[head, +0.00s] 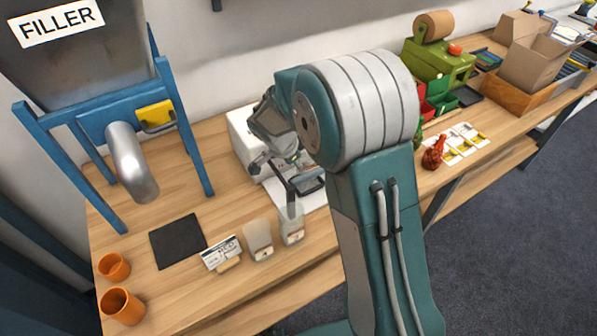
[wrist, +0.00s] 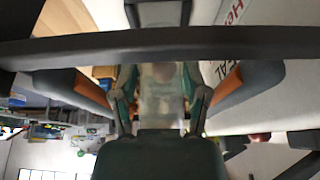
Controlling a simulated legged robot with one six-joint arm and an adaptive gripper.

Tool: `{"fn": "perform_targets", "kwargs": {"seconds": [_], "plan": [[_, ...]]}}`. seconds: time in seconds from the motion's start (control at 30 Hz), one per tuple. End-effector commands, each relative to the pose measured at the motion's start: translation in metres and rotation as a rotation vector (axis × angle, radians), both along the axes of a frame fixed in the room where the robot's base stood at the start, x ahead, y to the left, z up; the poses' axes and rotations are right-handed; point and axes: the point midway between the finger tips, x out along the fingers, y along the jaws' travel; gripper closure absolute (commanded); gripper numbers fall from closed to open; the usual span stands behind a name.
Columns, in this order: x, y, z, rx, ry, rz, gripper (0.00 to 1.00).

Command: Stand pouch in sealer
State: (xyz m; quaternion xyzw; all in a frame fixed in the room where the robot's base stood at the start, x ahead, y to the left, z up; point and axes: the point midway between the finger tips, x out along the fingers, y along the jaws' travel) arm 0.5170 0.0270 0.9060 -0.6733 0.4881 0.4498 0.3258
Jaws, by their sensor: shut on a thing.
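My gripper (wrist: 160,108) is shut on a translucent pouch (wrist: 161,80), which shows between its two fingers in the wrist view. In the head view my gripper (head: 291,172) is over the white sealer (head: 243,138), and my arm hides part of both. In the wrist view a dark bar crosses in front of the pouch, and the sealer's white, lettered surface (wrist: 240,12) is at the upper right. I cannot tell whether the pouch touches the sealer. Two clear pouches stand at the table's front, one on the left (head: 258,238) and one on the right (head: 291,226).
A small sign (head: 221,252) and a black mat (head: 177,241) lie left of the pouches. Orange cups (head: 122,306) stand at the front left, below the blue-framed filler (head: 95,125). A red net bag (head: 433,153), white cards and a green machine (head: 436,65) are to the right.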

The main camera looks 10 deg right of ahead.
Motion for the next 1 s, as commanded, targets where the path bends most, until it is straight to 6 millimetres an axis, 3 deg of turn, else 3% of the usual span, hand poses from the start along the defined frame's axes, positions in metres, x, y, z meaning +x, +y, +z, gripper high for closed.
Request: {"fn": "perform_targets", "kwargs": {"seconds": [0.17,0.47,0.5,0.53,0.87,1.0], "plan": [[-0.001,0.0,-0.027,-0.001,0.004,-0.001,0.9],[0.0,0.0,-0.029,0.0,0.001,0.0,0.9],[0.0,0.0,-0.029,0.0,0.001,0.001,0.32],[0.0,0.0,-0.029,0.0,0.001,0.0,0.27],[0.0,0.0,-0.029,0.0,0.001,0.0,0.27],[-0.001,0.003,-0.02,-0.001,-0.001,0.0,0.27]]}}
